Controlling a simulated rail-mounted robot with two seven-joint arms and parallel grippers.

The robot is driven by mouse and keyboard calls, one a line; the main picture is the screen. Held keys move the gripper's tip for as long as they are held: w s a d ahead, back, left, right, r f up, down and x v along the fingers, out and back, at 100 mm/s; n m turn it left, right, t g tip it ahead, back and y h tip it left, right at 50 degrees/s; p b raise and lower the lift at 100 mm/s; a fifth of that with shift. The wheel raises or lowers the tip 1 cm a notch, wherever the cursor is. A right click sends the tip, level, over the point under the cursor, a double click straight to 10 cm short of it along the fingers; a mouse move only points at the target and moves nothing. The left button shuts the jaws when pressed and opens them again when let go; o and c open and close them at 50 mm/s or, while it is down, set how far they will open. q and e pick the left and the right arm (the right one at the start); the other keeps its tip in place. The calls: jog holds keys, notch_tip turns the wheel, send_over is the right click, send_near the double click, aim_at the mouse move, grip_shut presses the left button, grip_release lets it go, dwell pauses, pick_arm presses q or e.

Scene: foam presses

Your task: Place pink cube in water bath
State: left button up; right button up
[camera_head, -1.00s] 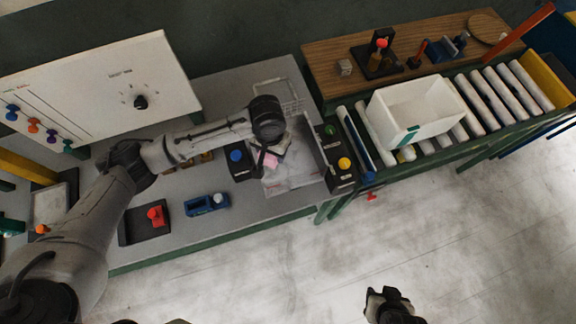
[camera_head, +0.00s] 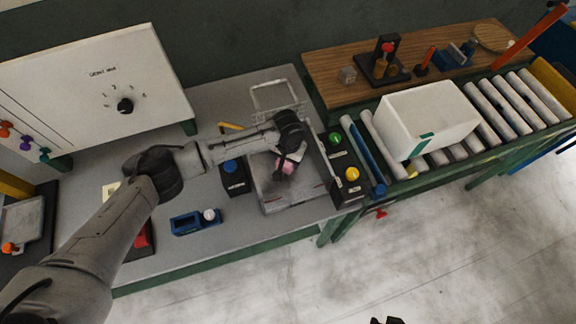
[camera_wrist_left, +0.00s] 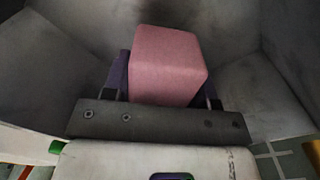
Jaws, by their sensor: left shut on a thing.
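The pink cube (camera_head: 289,168) is between the fingers of my left gripper (camera_head: 287,163), which is shut on it. In the left wrist view the pink cube (camera_wrist_left: 170,65) fills the space beyond the gripper, with grey walls around it. In the head view the gripper points down over the grey open basin (camera_head: 295,205), which looks like the water bath. The cube appears inside or just above its rim; I cannot tell whether it touches the bottom. Part of my right gripper (camera_head: 388,321) shows at the bottom edge; its fingers are not clear.
A panel with a green button (camera_head: 335,138) and a yellow button (camera_head: 352,174) flanks the basin on the right. A blue-button box (camera_head: 232,174) stands on its left, and a wire rack (camera_head: 276,96) behind. A white box (camera_head: 428,115) sits on the rollers.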

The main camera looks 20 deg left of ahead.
aim_at(288, 165)
pick_arm(q)
jog(key=shift+f, duration=2.05)
jog(key=shift+f, duration=0.1)
jog(key=o, duration=0.9)
notch_tip(288, 165, up, 12)
jog(key=shift+r+p, duration=0.15)
jog(key=shift+p, duration=0.25)
